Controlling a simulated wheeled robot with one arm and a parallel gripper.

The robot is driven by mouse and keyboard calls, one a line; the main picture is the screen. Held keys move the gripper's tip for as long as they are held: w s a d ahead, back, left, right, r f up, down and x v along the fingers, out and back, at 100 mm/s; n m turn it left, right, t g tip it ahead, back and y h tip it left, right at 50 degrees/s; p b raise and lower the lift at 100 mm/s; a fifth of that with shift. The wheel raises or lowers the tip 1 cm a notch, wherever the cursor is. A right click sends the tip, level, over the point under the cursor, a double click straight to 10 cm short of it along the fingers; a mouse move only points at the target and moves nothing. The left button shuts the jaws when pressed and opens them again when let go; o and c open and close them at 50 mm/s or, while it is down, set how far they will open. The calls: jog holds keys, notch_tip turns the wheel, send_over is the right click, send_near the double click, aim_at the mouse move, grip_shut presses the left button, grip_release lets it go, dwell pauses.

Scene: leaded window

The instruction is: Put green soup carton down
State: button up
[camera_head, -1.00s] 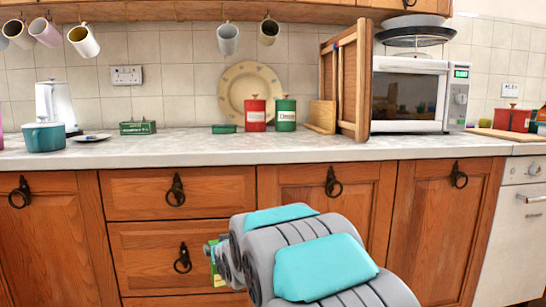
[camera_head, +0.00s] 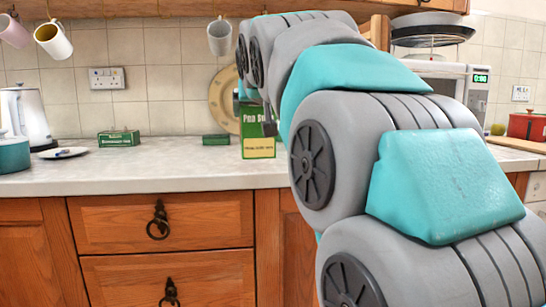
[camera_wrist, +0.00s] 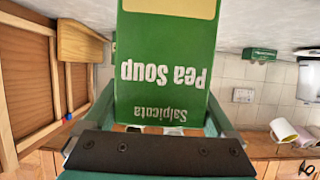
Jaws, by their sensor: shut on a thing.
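The green soup carton (camera_head: 258,143) is upright over the worktop (camera_head: 180,172) in the head view, partly hidden by my arm. I cannot tell whether its base touches the worktop. In the wrist view the carton (camera_wrist: 165,70) fills the middle, its "Pea Soup" lettering upside down. My gripper (camera_wrist: 163,112) is shut on it, with a finger along each side. In the head view my arm hides most of the gripper.
A green tin (camera_head: 118,138) and a small green box (camera_head: 216,140) stand at the back. A plate (camera_head: 60,153) and a white kettle (camera_head: 28,118) are at the left. Mugs (camera_head: 53,40) hang above. The worktop's front left is clear.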

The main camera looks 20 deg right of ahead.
jog(key=w+d+f+p, duration=0.2)
jog(key=w+d+f, duration=0.2)
jog(key=w+d, duration=0.6)
jog(key=shift+w, duration=1.35)
jog(key=shift+d, duration=0.15)
jog(key=shift+f, duration=0.2)
jog(key=o, duration=1.2)
